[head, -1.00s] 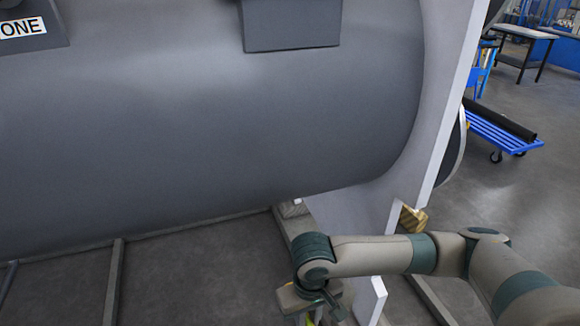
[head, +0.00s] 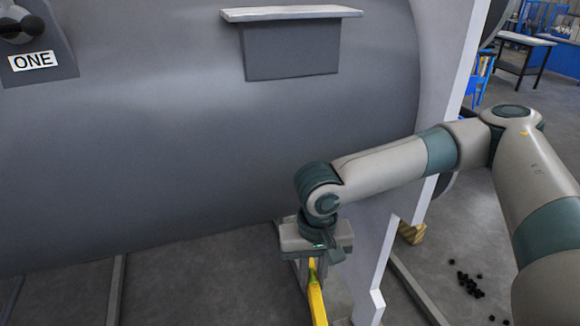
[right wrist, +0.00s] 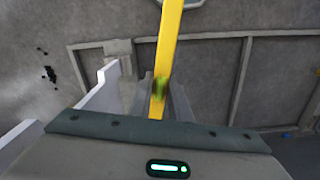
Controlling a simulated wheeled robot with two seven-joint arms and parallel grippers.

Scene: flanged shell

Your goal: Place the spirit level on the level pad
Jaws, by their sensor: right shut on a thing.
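The yellow spirit level (head: 317,297) hangs from my right gripper (head: 312,262), which is shut on it, in front of the shell's lower right side. The level points down and runs out of the head view's bottom edge. In the right wrist view the yellow bar (right wrist: 169,45) reaches from the jaws to the top edge, with a greenish vial near the grip. A bracket with a flat, pale top plate (head: 290,13), which looks like the level pad, juts from the grey shell, empty, above and apart from the gripper. My left gripper is out of view.
The big grey shell (head: 200,140) fills the left and middle, with a pale flange (head: 440,85) at its right end. Frame rails lie on the floor below. Small black pieces (head: 468,285) lie at right.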

